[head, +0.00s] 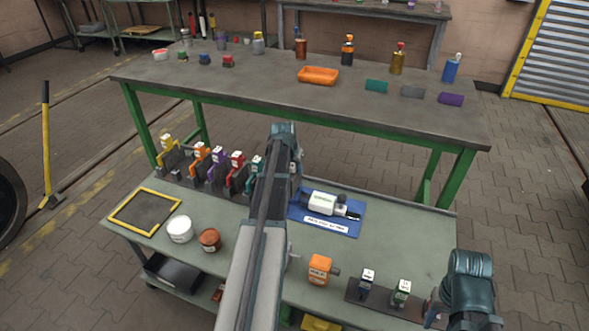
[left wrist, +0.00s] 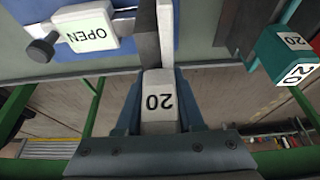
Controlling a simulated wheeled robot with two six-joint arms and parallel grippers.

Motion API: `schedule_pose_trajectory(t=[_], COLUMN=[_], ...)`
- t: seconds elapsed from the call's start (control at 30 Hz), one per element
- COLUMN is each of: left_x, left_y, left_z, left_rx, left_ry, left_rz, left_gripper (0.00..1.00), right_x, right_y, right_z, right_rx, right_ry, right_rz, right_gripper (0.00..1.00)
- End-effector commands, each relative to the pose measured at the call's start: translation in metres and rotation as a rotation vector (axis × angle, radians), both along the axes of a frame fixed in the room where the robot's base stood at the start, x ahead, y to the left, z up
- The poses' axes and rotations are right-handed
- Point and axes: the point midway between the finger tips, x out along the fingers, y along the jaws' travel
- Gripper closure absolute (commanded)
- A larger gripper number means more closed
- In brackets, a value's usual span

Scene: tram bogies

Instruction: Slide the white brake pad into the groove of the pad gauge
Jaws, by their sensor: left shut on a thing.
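My left gripper (left wrist: 158,95) is shut on the white brake pad (left wrist: 160,103), whose white top is marked 20, upside down in the left wrist view. In the head view my left arm hides most of this gripper and the pad. A white device with green lettering (head: 322,208), which I take to be the pad gauge, lies on a blue mat (head: 343,226) just right of my left arm. In the left wrist view its plate (left wrist: 88,30) reads OPEN. The pad is close to the gauge; I cannot tell whether it is in the groove.
Coloured pads, including a red one (head: 236,171), stand in dark holders left of my arm. A teal pad (left wrist: 284,52) is close to my left gripper. White and brown tins, an orange block (head: 320,268) and a dark strip with two small blocks stand nearer the front.

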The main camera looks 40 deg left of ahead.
Motion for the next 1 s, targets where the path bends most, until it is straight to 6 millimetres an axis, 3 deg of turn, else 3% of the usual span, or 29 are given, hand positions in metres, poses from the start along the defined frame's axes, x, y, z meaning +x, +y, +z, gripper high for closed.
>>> schedule_pose_trajectory(t=[1.0], left_x=[0.0], left_y=[0.0], left_z=[-0.02], left_rx=[0.0], left_ry=[-0.001], left_rz=[0.0], left_gripper=[1.0], right_x=[0.0], right_y=[0.0], right_z=[-0.02], right_rx=[0.0], right_ry=[0.0], right_rz=[0.0], right_gripper=[0.5])
